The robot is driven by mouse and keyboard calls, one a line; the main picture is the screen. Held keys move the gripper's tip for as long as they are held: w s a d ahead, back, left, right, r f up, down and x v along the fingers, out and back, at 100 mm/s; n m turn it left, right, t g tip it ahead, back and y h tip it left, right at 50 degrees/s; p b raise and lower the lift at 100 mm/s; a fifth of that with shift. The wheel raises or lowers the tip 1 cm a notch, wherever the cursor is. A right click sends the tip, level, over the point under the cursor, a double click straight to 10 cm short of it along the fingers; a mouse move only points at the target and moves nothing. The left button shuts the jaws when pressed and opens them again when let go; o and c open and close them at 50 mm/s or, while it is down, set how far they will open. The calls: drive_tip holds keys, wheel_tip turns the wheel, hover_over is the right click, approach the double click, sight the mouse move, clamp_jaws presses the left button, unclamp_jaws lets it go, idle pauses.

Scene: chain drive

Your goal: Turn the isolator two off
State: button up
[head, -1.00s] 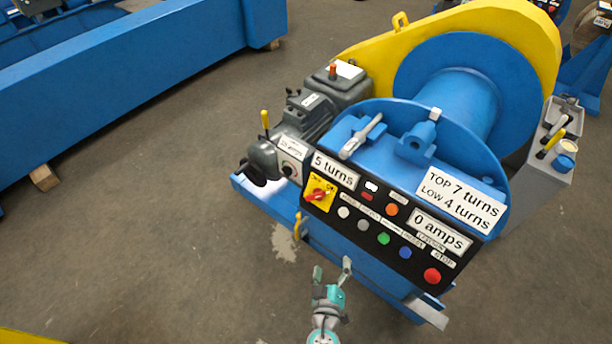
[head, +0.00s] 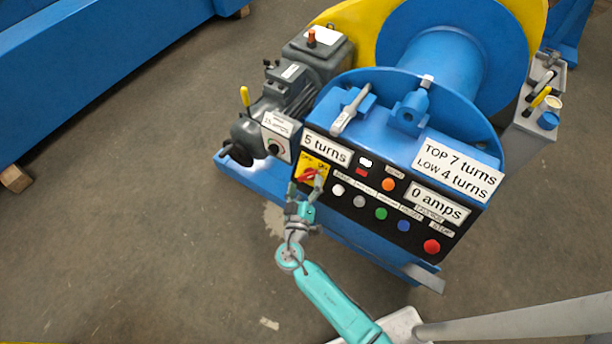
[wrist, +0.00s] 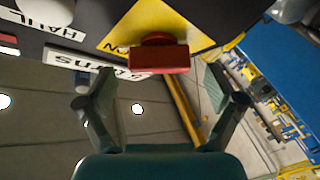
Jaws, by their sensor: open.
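A red rotary handle (head: 307,174) on a yellow plate (head: 323,167) is at the left end of the black control panel. I take it as the isolator, but no number on it is legible. My gripper (head: 305,187) is open and empty just in front of it, partly covering the plate. In the wrist view the red handle (wrist: 159,59) lies crosswise at upper middle, centred between the spread fingers of my gripper (wrist: 159,82). It seems just past the fingertips; contact cannot be told. Black ON lettering shows beside the handle, but its setting is unclear.
The black panel carries several coloured buttons, with a red button (head: 431,246) at its right end. A grey box with a dial (head: 277,148) is left of the panel. A blue drum (head: 440,60) stands behind. Bare floor (head: 130,220) lies at left.

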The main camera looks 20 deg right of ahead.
drive_tip(key=shift+x, duration=1.25)
drive_tip(key=shift+s, duration=0.1)
drive_tip(key=c, duration=1.1)
drive_tip(key=shift+c, duration=0.2)
